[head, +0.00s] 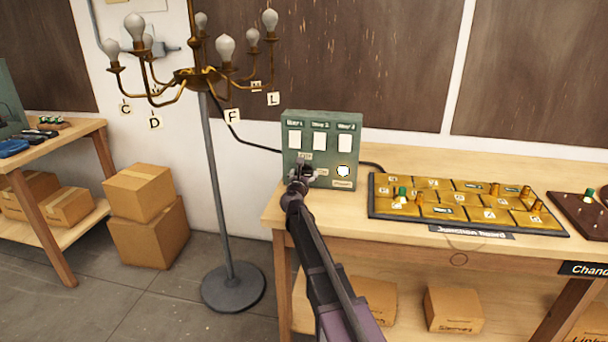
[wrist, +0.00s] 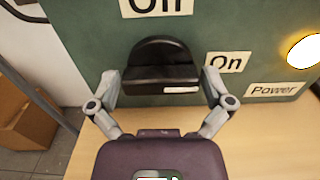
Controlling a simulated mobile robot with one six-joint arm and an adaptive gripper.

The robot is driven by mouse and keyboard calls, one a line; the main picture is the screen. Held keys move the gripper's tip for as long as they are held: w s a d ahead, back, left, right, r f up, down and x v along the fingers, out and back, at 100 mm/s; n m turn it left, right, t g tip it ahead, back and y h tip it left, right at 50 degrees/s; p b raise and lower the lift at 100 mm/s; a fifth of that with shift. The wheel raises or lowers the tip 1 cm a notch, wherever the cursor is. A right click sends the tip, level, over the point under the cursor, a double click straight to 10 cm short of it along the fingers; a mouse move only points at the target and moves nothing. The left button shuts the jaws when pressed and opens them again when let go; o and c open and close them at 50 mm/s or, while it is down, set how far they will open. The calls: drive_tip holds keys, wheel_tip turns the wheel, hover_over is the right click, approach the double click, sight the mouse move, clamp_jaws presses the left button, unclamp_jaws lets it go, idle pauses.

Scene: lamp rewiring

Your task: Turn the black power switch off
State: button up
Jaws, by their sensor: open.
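The black power switch (wrist: 161,70) is on the front of the green control box (head: 321,118). In the wrist view it has a rounded black back and a block-like lower part that juts out, level with the "On" label (wrist: 227,62). The "Off" label (wrist: 157,6) is above it. My gripper (wrist: 160,88) is open, with one finger on each side of the switch's lower part; I cannot tell whether they touch it. In the head view my gripper (head: 302,172) is in front of the box and mostly hides the switch.
A round lamp (head: 343,171) glows on the box above the "Power" label (wrist: 274,89). The junction board (head: 465,204) lies on the wooden bench (head: 415,162) to the right. A chandelier (head: 196,76) on a stand is to the left, with cardboard boxes (head: 140,192) beyond.

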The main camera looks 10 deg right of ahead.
drive_tip(key=c, duration=0.8)
drive_tip(key=shift+n, duration=0.4)
drive_tip(key=n, duration=0.7)
drive_tip(key=shift+n, duration=0.4)
drive_tip(key=n, duration=0.4)
drive_tip(key=shift+n, duration=0.3)
drive_tip(key=n, duration=0.4)
drive_tip(key=shift+w+n, duration=0.1)
drive_tip(key=shift+n, duration=0.3)
